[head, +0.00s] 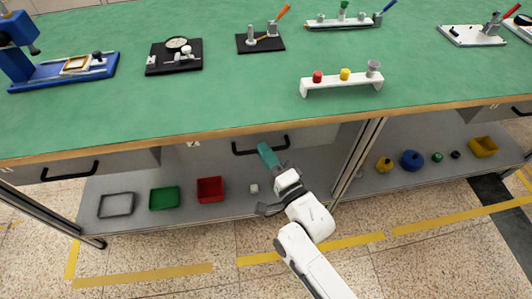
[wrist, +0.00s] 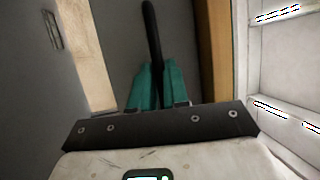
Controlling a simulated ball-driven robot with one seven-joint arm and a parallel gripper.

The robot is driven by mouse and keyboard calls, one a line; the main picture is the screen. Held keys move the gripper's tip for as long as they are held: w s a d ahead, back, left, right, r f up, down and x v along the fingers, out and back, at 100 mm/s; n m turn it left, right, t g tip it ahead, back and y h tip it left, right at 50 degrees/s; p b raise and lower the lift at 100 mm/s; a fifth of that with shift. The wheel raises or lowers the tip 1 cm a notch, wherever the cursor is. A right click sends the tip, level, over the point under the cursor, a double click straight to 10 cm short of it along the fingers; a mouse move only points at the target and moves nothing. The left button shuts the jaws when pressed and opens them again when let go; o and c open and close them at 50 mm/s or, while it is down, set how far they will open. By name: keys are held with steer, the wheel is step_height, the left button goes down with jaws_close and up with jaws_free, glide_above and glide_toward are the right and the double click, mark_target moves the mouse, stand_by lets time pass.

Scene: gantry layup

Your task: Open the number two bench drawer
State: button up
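The number two bench drawer (head: 212,153) is the grey front under the bench's wooden edge at the middle of the head view. A small label (head: 194,143) sits at its upper left. It looks closed. Its black bar handle (head: 243,151) shows in the head view, partly hidden by my gripper (head: 268,156). In the wrist view the handle (wrist: 151,35) runs down between the teal fingers of my gripper (wrist: 158,88). The fingers are close together on both sides of the bar and appear to be shut on it.
The green bench top (head: 230,85) holds several fixtures, including a white rack (head: 340,86). A left drawer handle (head: 70,172) shows. On the lower shelf (head: 235,200) stand a red bin (head: 210,190), a green bin (head: 164,198) and a grey tray (head: 116,205). A bench leg (head: 358,158) stands right of my gripper.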

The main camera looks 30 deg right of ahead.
jaws_close()
steer(key=shift+s, duration=0.15)
